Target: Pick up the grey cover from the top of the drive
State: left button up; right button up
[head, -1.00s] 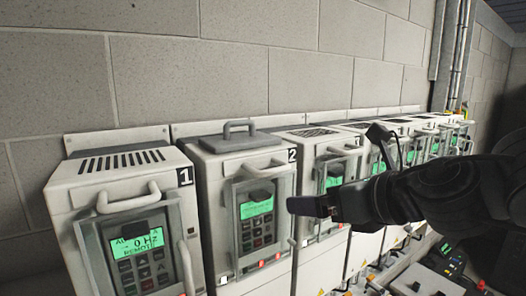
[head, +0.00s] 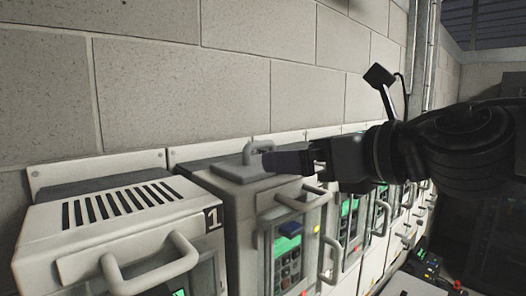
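The grey cover (head: 228,172) lies flat on top of the second drive (head: 238,222), with its loop handle (head: 250,147) standing up from it. My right gripper (head: 288,162) comes in from the right, its finger pointing left at about handle height. Its tip overlaps the right side of the handle and cover in the picture. I cannot tell whether it touches them. The fingers line up in this view, so their opening is hidden. The gripper also hides part of the drive's top right. My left gripper is not in view.
Drive 1 (head: 120,208), with a slotted top vent and a front handle (head: 150,268), stands at the near left. More drives run in a row to the right, partly behind my arm. A block wall (head: 180,90) rises behind them.

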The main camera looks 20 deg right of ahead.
aim_at(262, 146)
jog(key=shift+w+a, duration=0.4)
jog(key=shift+w, duration=0.1)
jog(key=shift+w+a+p, duration=0.1)
jog(key=shift+w+p, duration=0.2)
jog(key=shift+w, duration=0.05)
jog(key=shift+w+a, duration=0.25)
jog(key=shift+w, duration=0.4)
jog(key=shift+r+p+x, duration=0.15)
jog(key=shift+p+x, duration=0.25)
jog(key=shift+x, duration=0.3)
jog(key=shift+r+p+x, duration=0.1)
jog(key=shift+p+x, duration=0.3)
jog(key=shift+x, duration=0.25)
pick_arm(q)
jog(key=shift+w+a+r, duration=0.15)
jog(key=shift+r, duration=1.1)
pick_arm(e)
jog(key=shift+x, duration=0.8)
jog(key=shift+r, duration=0.1)
jog(key=c, duration=0.9)
pick_arm(q)
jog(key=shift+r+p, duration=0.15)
jog(key=shift+p, duration=0.25)
pick_arm(e)
jog(key=shift+r, duration=0.2)
